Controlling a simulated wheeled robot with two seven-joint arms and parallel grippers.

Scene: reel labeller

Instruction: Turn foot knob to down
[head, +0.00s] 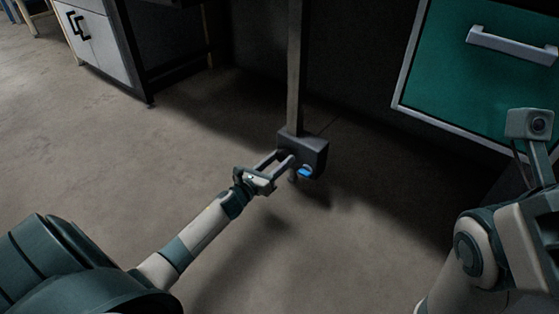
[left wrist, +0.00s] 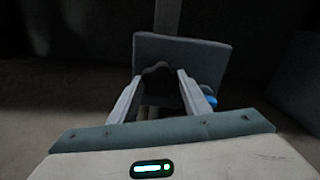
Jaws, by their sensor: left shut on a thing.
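A dark grey box (head: 313,148) sits at the lower end of a grey post, just above the floor. It also shows in the left wrist view (left wrist: 205,58). A dark lobed knob (left wrist: 158,72) on the box's near face stands between the fingers of my left gripper (left wrist: 158,82). In the head view, my left gripper (head: 284,158) reaches the box from the left and is shut on the knob. The fingers and the dim light hide much of the knob, so I cannot tell its setting. My right gripper's fingers are out of the picture.
A small blue part (head: 305,172) shows low on the box, beside my left gripper. The grey post (head: 295,70) rises above it. A green drawer front (head: 470,75) with a pale handle stands at the right. A white cabinet (head: 92,40) stands back left. The floor (head: 150,130) between is clear.

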